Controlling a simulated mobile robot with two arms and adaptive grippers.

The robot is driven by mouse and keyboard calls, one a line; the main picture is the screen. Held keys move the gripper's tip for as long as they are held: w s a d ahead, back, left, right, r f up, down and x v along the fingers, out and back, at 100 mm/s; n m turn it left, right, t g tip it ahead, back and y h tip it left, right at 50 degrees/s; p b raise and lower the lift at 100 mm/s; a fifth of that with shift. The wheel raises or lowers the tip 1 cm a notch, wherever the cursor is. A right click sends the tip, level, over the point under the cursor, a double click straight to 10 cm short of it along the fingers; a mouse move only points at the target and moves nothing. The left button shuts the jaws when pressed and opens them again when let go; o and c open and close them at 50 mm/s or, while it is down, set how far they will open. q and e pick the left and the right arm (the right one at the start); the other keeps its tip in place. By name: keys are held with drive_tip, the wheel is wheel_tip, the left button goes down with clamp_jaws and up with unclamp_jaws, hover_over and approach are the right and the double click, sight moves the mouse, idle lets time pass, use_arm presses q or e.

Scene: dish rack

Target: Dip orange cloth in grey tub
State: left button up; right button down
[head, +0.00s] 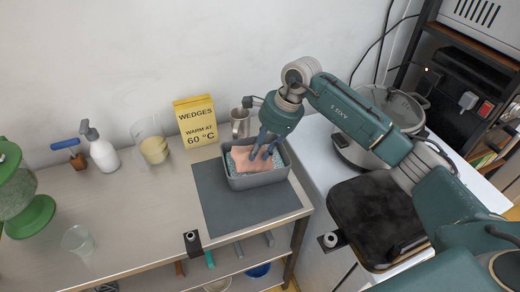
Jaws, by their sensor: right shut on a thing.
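The grey tub (258,181) stands on a dark mat at the right end of the steel counter. A speckled blue-green filling shows inside it along the rim. The pale orange cloth (243,163) lies within the tub's opening, on or in that filling; how deep it sits I cannot tell. My right gripper (262,155) reaches down from above into the tub, its dark fingers shut on the cloth. The fingers hide part of the cloth. My left gripper is not in view.
A beaker (150,141), a white bottle (102,151) and a clear cup (78,241) are further left. The dark mat (225,214) is bare in front.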

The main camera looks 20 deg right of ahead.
sight(260, 160)
wheel_tip(260, 160, up, 9)
drive_tip(key=p, duration=0.4)
drive_tip(key=shift+r, duration=0.2)
idle(0.3)
idle(0.9)
